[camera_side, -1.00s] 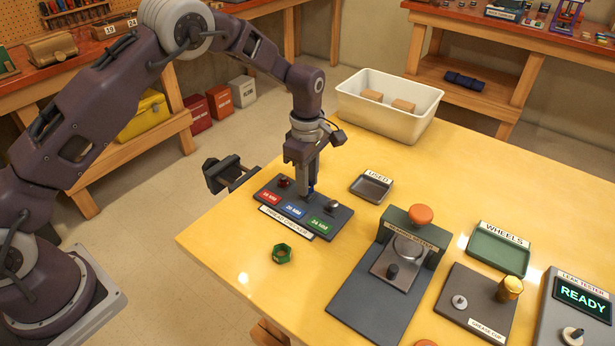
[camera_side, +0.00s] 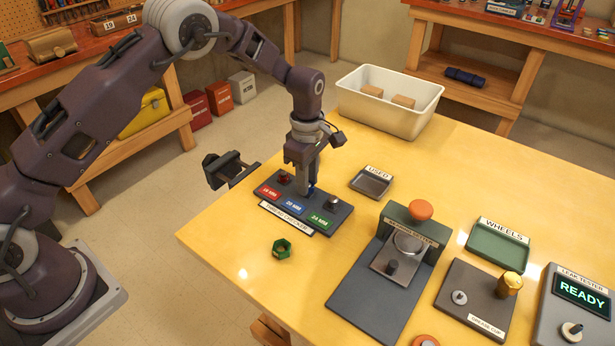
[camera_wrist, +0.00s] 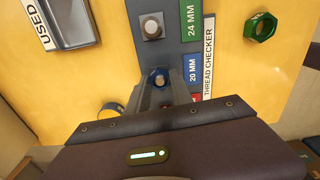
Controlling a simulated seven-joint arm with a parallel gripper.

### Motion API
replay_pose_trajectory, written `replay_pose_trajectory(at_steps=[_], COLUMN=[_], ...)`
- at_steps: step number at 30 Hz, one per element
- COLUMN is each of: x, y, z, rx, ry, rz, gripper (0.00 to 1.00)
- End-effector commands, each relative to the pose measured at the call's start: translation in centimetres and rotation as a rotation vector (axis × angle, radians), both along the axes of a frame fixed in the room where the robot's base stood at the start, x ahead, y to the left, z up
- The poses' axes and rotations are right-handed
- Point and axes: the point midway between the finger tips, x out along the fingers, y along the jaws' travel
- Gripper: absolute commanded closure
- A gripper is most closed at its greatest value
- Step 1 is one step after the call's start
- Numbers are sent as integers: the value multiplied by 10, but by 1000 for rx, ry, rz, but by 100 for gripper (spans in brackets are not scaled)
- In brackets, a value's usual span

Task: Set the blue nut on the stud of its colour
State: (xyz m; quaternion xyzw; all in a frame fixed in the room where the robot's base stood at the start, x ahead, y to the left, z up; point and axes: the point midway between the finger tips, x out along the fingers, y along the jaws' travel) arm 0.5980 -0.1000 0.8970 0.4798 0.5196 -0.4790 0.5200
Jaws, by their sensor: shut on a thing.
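The blue nut (camera_wrist: 160,77) sits between my gripper's fingertips in the wrist view; only a sliver of it (camera_side: 312,187) shows in the side view. My gripper (camera_side: 307,190) is shut on it, pointing down at the middle of the thread checker (camera_side: 342,216), in line with the blue 20 MM label (camera_side: 294,209). The blue stud is hidden by the fingers and nut. I cannot tell whether the nut is around the stud or just above it. The green nut (camera_side: 282,249) lies on the table in front of the checker. A bare stud (camera_side: 332,202) stands by the green 24 MM label.
A red piece (camera_side: 283,177) is at the checker's 16 MM end. A white bin (camera_side: 390,115) stands behind. The table is clear left of the green nut.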

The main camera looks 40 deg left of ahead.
Motion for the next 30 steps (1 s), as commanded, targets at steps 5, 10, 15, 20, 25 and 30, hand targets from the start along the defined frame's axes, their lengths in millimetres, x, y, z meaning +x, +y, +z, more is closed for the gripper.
replay_pose_trajectory(at_steps=[5, 10, 15, 20, 25, 30], x=[0, 0, 0, 0, 0, 0], y=[0, 0, 0, 0, 0, 0], z=[-1, -1, -2, -5, -5, -5], rx=[0, 0, 0, 0, 0, 0], ry=[0, 0, 1, 1, 1, 1], rz=[0, 0, 0, 0, 0, 0], gripper=[100, 100, 100, 100, 100, 55])
